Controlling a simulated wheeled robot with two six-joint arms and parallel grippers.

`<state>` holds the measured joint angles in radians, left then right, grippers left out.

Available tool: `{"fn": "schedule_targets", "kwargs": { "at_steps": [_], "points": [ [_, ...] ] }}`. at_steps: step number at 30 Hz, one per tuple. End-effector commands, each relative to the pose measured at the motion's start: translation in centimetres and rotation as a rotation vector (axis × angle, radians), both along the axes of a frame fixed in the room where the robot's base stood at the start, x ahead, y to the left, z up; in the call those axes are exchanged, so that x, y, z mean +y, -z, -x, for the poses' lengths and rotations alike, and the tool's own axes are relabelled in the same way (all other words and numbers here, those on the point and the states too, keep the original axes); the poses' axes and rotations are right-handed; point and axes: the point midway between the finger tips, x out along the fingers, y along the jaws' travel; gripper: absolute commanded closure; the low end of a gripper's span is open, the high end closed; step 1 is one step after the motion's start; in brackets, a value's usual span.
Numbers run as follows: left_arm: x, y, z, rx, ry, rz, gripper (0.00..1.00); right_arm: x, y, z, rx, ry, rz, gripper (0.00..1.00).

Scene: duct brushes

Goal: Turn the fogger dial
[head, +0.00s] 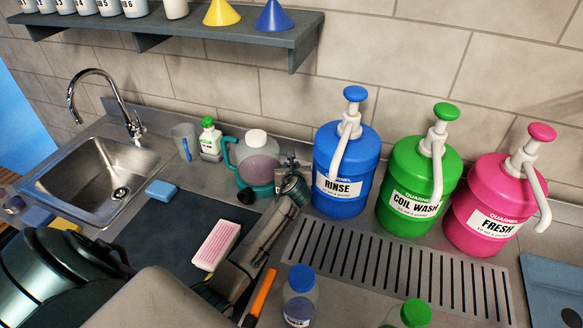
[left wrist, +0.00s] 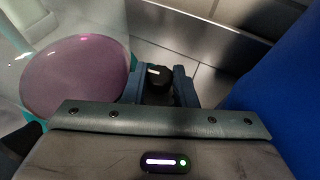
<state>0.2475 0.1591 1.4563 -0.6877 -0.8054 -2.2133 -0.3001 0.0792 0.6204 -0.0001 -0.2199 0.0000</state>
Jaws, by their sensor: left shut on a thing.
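The fogger (head: 257,157) is a teal-based jug with a clear tank of purple liquid, standing on the counter left of the blue jug. Its purple tank (left wrist: 75,75) fills the left of the left wrist view. My left gripper (head: 291,172) reaches to the fogger's right side. In the left wrist view its two dark fingers (left wrist: 160,88) are shut on the black dial (left wrist: 155,74), which has a white pointer mark. In the head view the dial is mostly hidden by the gripper. My right gripper is in neither view.
Blue RINSE (head: 345,160), green COIL WASH (head: 413,180) and pink FRESH (head: 490,215) pump jugs stand right of the fogger. A white-green bottle (head: 210,142) and grey cup (head: 184,140) stand left.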

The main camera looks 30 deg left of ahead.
Motion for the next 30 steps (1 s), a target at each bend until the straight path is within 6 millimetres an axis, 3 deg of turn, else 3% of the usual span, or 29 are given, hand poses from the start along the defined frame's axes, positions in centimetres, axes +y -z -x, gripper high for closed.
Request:
{"fn": "schedule_targets", "kwargs": {
  "at_steps": [1,2,3,16,30],
  "points": [
    [0.0,0.0,0.0,-0.001,0.0,0.001,0.98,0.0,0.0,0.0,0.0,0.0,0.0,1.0],
    [0.0,0.0,0.0,-0.001,0.0,0.001,0.71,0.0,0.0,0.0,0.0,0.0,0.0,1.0],
    [0.0,0.0,0.0,-0.001,0.0,0.001,0.66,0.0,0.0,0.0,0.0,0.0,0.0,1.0],
    [-0.6,-0.3,0.8,-0.002,0.001,0.002,0.66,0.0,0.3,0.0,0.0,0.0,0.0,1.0],
    [-5.1,-3.3,6.7,-0.002,0.002,0.003,0.66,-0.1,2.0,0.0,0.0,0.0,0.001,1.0]
  ]
}}
